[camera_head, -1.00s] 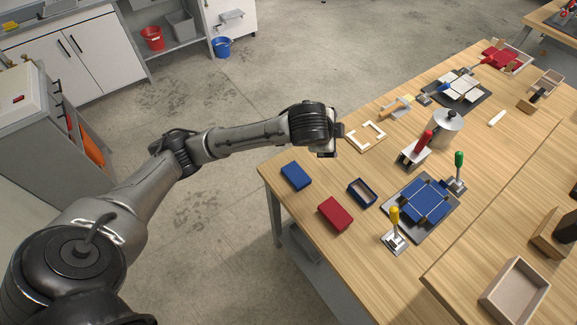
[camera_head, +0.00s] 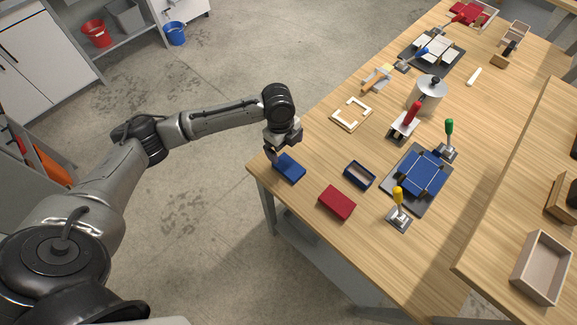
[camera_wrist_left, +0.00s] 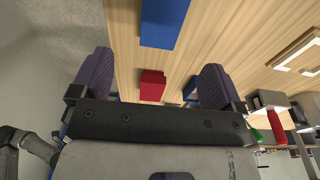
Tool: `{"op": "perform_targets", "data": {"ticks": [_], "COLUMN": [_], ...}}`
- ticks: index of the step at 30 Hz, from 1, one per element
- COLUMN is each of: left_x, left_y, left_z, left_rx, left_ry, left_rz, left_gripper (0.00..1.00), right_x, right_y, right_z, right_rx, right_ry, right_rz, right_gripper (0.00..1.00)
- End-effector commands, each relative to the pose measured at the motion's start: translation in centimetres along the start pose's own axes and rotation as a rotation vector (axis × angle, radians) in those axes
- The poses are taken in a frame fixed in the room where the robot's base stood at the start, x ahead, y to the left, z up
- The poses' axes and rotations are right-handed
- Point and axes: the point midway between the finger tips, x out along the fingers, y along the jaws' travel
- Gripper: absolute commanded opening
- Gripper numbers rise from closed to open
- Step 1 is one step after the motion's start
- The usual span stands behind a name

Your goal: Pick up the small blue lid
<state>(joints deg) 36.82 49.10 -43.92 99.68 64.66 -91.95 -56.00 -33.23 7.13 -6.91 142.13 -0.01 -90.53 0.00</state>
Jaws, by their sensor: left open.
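The small blue lid (camera_head: 289,168) lies flat near the table's left edge in the head view. In the left wrist view the blue lid (camera_wrist_left: 165,22) is at the top, beyond the fingertips and roughly in line with the gap between them. My left gripper (camera_head: 284,149) is close to the lid's far side, pointing down, with its jaws open and empty. Its two dark pads (camera_wrist_left: 155,75) stand wide apart in the wrist view. Whether a finger touches the lid cannot be told. My right gripper is not in view.
A red lid (camera_head: 337,203) and an open dark blue box (camera_head: 360,174) lie close by on the table. A cream frame (camera_head: 351,113) lies behind. A black plate with a blue folded blank (camera_head: 421,173) and a yellow-handled clamp (camera_head: 398,207) stand to the right.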

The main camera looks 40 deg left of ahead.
Motion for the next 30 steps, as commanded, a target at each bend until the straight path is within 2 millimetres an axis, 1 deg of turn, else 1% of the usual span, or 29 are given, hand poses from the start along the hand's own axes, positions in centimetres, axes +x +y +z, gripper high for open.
{"op": "perform_targets", "data": {"ticks": [1, 6, 12, 20, 30], "left_x": [1.1, 3.7, 5.3, 6.2, 10.3], "left_y": [0.0, 0.0, -0.1, -0.1, -0.3], "left_z": [0.0, 0.0, 0.0, 0.0, 0.1], "left_rx": [-0.001, -0.003, -0.003, -0.002, -0.003], "left_ry": [0.001, 0.002, 0.0, 0.001, 0.0], "left_rz": [0.003, 0.001, -0.001, 0.0, 0.0], "left_gripper": [0.94, 0.94, 0.94, 0.94, 0.94], "right_x": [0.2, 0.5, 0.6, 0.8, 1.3], "right_y": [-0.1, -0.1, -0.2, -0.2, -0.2], "right_z": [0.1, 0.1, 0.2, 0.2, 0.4], "right_rx": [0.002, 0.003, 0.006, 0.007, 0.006], "right_ry": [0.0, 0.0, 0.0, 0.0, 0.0], "right_rz": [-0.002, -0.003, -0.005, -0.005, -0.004], "right_gripper": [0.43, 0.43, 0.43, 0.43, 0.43]}}
